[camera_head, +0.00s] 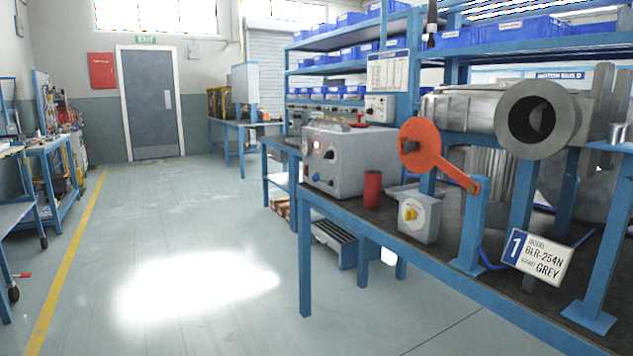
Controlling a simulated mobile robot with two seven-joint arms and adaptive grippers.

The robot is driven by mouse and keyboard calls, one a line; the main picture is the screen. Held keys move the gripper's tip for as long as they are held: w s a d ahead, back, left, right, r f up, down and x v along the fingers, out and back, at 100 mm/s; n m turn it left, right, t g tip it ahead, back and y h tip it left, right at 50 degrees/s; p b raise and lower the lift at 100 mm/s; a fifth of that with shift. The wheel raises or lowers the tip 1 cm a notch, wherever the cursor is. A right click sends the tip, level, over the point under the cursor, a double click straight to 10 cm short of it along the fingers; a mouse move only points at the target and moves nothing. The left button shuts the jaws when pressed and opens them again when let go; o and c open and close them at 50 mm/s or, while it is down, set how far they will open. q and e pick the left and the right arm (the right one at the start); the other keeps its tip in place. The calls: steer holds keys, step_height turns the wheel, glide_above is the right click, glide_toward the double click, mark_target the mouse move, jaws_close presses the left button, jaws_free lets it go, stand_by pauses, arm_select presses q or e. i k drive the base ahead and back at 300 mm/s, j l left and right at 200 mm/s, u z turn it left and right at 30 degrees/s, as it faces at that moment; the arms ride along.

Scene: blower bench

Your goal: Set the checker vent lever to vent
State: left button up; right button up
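A grey box (362,160) with a sloped control face stands on the left end of the blue-framed bench; it looks like the checker. Neither of my grippers is in view.
A red cylinder (372,190) and a small grey box with a yellow knob (411,214) stand right of the grey box. A large orange crank arm (437,158) and metal blower (500,110) are farther right. The floor (160,230) left of the bench is clear.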

mark_target(315, 178)
steer(key=i+j, duration=0.2)
steer(key=j, duration=0.2)
steer(key=i+j, duration=0.2)
steer(key=j, duration=0.2)
steer(key=i+j+u, duration=0.1)
steer(key=j, duration=0.3)
steer(key=i+j, duration=0.3)
steer(key=i+j+u, duration=0.1)
steer(key=j, duration=0.35)
steer(key=i, duration=0.1)
